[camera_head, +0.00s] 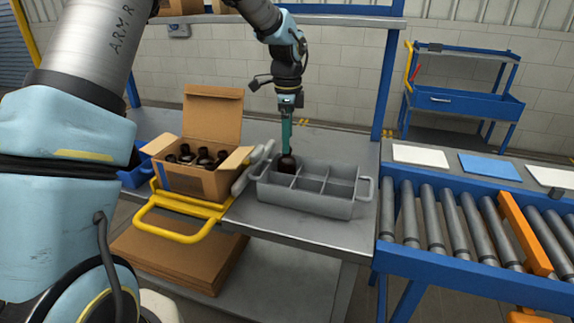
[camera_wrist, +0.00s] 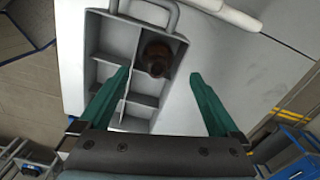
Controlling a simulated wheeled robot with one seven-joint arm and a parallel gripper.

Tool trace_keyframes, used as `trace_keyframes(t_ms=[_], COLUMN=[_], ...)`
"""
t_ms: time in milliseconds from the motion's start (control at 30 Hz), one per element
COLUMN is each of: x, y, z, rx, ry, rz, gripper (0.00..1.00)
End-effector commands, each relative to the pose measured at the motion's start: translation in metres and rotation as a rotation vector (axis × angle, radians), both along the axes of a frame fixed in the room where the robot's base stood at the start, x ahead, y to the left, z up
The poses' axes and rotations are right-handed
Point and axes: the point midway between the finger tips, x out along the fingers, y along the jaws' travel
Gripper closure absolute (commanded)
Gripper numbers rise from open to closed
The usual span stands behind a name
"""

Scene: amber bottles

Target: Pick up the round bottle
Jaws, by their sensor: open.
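A round dark amber bottle (camera_wrist: 157,58) stands in an end compartment of the grey divided tray (camera_wrist: 183,62). In the head view the bottle (camera_head: 286,163) is at the tray's far left corner, partly hidden by my gripper (camera_head: 287,150). The tray (camera_head: 305,201) sits on the metal table. In the wrist view my gripper (camera_wrist: 160,85) has its two green fingers spread wide and empty. The bottle lies ahead between the lines of the fingers, apart from both. Contact in the head view cannot be told.
A cardboard box (camera_head: 205,180) with several dark bottles stands left of the tray, on a yellow-handled carrier (camera_head: 180,218). A roller conveyor (camera_head: 460,225) is at the right. The tray's other visible compartments look empty. Bare tabletop (camera_head: 290,235) lies in front of the tray.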

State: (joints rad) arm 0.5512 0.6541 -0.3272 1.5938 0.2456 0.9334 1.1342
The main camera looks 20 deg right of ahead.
Motion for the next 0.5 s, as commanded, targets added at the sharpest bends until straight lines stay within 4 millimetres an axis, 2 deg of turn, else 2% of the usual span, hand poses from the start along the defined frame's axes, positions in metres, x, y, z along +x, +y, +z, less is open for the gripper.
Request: trace_keyframes(t_ms=[300, 500], x=[-0.004, -0.004], y=[0.003, 0.003], z=[-0.041, -0.047], rx=[0.002, 0.001], ry=[0.002, -0.001], rz=[0.0, 0.001], gripper=[0.02, 0.02])
